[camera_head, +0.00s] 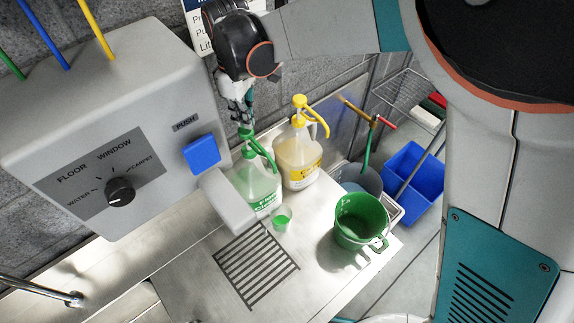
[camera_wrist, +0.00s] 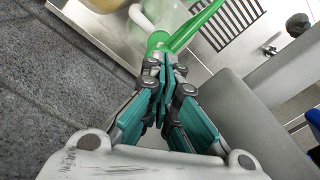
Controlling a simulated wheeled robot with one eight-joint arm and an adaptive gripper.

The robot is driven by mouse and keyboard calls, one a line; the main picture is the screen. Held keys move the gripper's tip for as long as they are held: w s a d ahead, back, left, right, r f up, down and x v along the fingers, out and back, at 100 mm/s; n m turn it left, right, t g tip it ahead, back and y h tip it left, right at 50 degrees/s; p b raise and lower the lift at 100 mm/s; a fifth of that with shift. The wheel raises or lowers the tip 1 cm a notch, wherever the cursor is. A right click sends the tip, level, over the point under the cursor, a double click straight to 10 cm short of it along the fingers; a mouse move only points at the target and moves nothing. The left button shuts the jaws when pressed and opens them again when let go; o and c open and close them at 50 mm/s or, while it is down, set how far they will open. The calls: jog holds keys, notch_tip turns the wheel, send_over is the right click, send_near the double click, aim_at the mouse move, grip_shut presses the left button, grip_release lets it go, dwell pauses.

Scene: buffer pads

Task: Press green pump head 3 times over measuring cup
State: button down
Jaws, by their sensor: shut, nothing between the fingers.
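The green pump head (camera_head: 248,134) tops a translucent jug (camera_head: 256,187) with green liquid on the steel counter. Its spout bends down to the right. A small measuring cup (camera_head: 282,218) with green in it stands at the foot of the jug, near the spout side. My gripper (camera_head: 243,112) is shut and empty, pointing down right above the green pump head. In the wrist view my gripper (camera_wrist: 161,75) has its fingertips together at the green pump head (camera_wrist: 160,42); I cannot tell whether they touch. The measuring cup is not clearly visible there.
A second jug with a yellow pump (camera_head: 298,165) stands close on the right. A grey dispenser box (camera_head: 115,125) with a blue push button (camera_head: 202,154) is on the left. A green bucket (camera_head: 361,220) stands at the counter's right, and a drain grate (camera_head: 256,264) lies in front.

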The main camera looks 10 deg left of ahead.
jog(key=shift+r, duration=0.15)
jog(key=shift+r+p, duration=1.3)
jog(key=shift+r, duration=1.05)
